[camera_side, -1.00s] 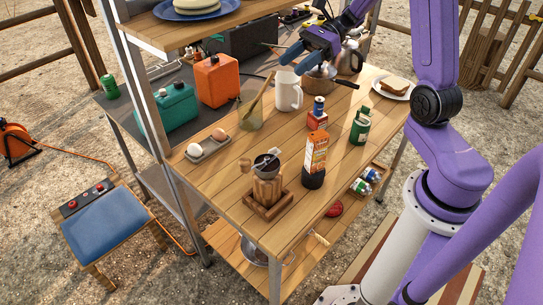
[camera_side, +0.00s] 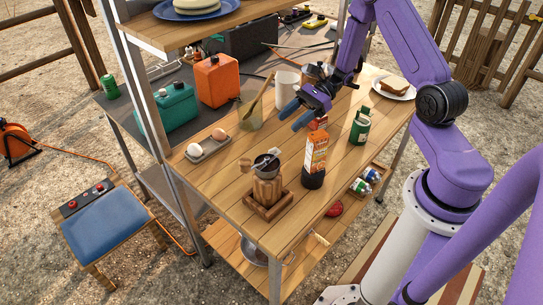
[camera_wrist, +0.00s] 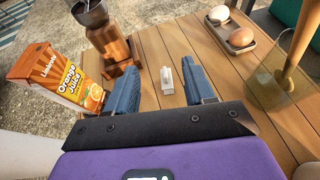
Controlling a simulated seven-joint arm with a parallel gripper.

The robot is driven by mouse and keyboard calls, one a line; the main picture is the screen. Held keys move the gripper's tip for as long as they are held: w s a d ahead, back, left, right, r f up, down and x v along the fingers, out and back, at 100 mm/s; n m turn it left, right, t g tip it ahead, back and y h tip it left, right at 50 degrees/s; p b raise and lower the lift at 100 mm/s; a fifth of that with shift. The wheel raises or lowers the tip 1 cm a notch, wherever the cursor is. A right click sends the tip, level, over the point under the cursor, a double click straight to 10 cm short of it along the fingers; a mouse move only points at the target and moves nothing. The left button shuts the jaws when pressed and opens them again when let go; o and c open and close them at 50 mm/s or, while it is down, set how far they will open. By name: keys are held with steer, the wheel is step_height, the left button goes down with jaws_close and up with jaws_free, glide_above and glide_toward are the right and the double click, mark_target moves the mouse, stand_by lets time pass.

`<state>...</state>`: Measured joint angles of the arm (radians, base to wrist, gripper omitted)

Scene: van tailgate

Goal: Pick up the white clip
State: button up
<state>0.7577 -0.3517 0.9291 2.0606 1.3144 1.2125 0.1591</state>
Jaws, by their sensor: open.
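The white clip (camera_wrist: 167,80) is a small pale piece on the wooden table (camera_wrist: 185,45). In the wrist view it shows between and just beyond the two blue fingers, with no finger visibly touching it. I cannot make it out clearly in the side view. My gripper (camera_side: 294,115) is open and empty, above the table behind the juice carton, its fingers pointing left and down.
The orange juice carton (camera_side: 316,153) and wooden grinder (camera_side: 267,185) stand in front of my gripper. The egg tray (camera_side: 209,148) and spatula jar (camera_side: 249,118) are to its left.

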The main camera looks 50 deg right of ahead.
glide_toward(276, 149)
steer(key=x, duration=0.3)
steer(key=shift+w+a+f, duration=0.1)
steer(key=shift+w+f, duration=0.1)
steer(key=shift+f, duration=0.15)
steer(key=shift+x, duration=3.85)
steer(key=shift+f, duration=0.1)
jaws_close()
